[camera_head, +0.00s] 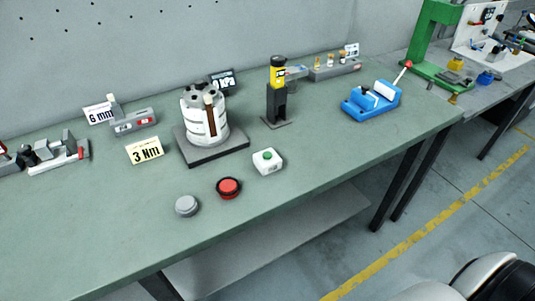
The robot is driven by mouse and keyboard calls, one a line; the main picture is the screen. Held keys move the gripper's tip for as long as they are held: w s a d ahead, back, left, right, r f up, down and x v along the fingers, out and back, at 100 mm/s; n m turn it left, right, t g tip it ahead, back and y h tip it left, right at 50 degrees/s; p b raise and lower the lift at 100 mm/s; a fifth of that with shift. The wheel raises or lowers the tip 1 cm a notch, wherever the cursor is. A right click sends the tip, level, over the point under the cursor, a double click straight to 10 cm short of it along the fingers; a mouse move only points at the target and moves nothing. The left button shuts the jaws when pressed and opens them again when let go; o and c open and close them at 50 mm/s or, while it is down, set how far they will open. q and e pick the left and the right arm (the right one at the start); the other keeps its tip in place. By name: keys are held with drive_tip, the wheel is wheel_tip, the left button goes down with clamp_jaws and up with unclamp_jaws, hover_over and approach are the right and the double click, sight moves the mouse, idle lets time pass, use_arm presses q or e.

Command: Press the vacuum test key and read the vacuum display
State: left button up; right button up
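Three push keys sit near the front of the green bench: a grey round one (187,206), a red one with a dark collar (229,187), and a green button on a white box (267,160). I cannot tell from labels which is the vacuum test key. A small black display (222,80) with light characters stands behind the white cylindrical magazine (204,118), partly hidden by it; its characters are too small to read. The magazine stands on a dark square base. Neither gripper is in view.
Cards reading "3 Nm" (145,151) and "6 mm" (98,113) stand left. The bench (100,230) is clear at front left.

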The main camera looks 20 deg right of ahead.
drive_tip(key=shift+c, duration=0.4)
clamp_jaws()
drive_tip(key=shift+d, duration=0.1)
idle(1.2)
